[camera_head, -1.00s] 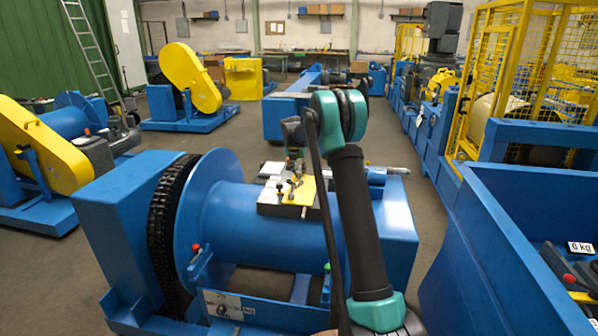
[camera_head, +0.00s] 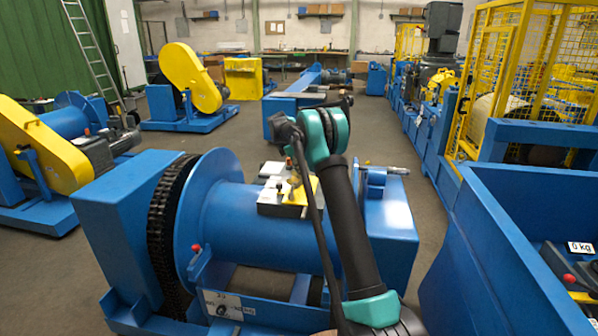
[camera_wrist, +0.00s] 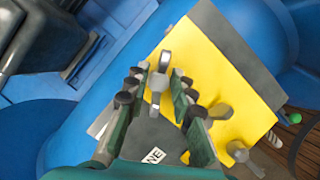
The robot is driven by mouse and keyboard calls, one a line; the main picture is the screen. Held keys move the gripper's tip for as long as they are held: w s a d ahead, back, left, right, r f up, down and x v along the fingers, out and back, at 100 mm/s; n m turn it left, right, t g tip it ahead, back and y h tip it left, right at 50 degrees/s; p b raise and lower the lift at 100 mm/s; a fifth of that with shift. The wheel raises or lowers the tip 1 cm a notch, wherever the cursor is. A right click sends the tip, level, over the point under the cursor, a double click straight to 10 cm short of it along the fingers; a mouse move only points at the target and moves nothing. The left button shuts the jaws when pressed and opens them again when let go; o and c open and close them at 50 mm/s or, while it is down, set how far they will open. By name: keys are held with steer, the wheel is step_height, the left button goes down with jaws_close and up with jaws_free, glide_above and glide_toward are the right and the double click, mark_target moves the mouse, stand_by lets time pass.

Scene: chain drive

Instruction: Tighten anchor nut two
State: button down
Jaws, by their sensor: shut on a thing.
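A yellow and grey tray (camera_head: 297,199) lies on top of the blue drum (camera_head: 262,225); its yellow face (camera_wrist: 222,78) fills much of the wrist view. My gripper (camera_wrist: 160,73) is over the yellow face, its two fingers shut on a small grey ring-ended piece (camera_wrist: 156,88), which looks like a spanner or key. Its lower end is hidden between the fingers. In the head view my arm partly hides the gripper. I cannot tell which piece is anchor nut two.
A black chain (camera_head: 166,225) runs around the wheel at the drum's left end. A blue trough (camera_head: 530,215) stands close on the right, with a yellow mesh cage (camera_head: 520,75) behind it. Yellow-guarded machines (camera_head: 192,78) stand farther back. Grey floor is open between them.

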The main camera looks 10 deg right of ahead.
steer(key=m+g, duration=0.1)
steer(key=m, duration=0.1)
steer(key=m+g, duration=0.1)
steer(key=m, duration=0.2)
steer(key=shift+m, duration=0.3)
steer(key=m, duration=0.2)
steer(key=m+g+y, duration=0.1)
steer(key=m, duration=0.2)
steer(key=shift+g, duration=0.3)
steer(key=m+g+y, duration=0.1)
steer(key=m, duration=0.3)
steer(key=shift+m, duration=0.4)
steer(key=m+y, duration=0.2)
steer(key=m, duration=0.3)
steer(key=shift+m, duration=0.3)
steer(key=m+y, duration=0.2)
steer(key=m, duration=0.3)
steer(key=m+t+y, duration=0.1)
steer(key=m, duration=0.3)
steer(key=shift+m, duration=0.4)
steer(key=m+t, duration=0.1)
steer(key=m, duration=0.1)
steer(key=m+t+y, duration=0.1)
steer(key=m, duration=0.2)
steer(key=shift+m+t, duration=0.6)
steer(key=shift+m, duration=1.9)
